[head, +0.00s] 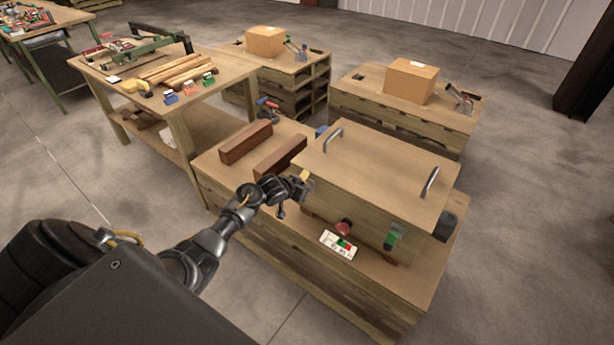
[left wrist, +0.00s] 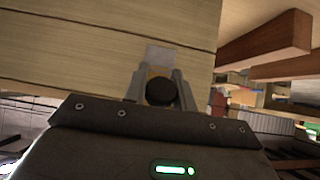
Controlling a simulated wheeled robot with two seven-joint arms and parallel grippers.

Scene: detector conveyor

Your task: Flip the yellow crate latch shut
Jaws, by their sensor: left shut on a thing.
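The wooden crate (head: 375,170) has a closed lid with two metal handles and stands on a pallet-like base. The yellow latch (head: 305,175) is at the crate's left end, mostly covered by my left gripper (head: 299,187). In the left wrist view, the two fingers of my left gripper (left wrist: 158,88) are closed around a dark round knob with a little yellow beside it. A pale plate (left wrist: 159,55) is on the wood just beyond the fingers. The latch's exact angle is hidden. My right gripper is in neither view.
A green latch (head: 394,236) and a red knob (head: 343,227) are on the crate's front, above a small label card (head: 338,244). Two brown beams (head: 246,141) lie left of the crate. A workbench with tools (head: 160,75) stands behind left.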

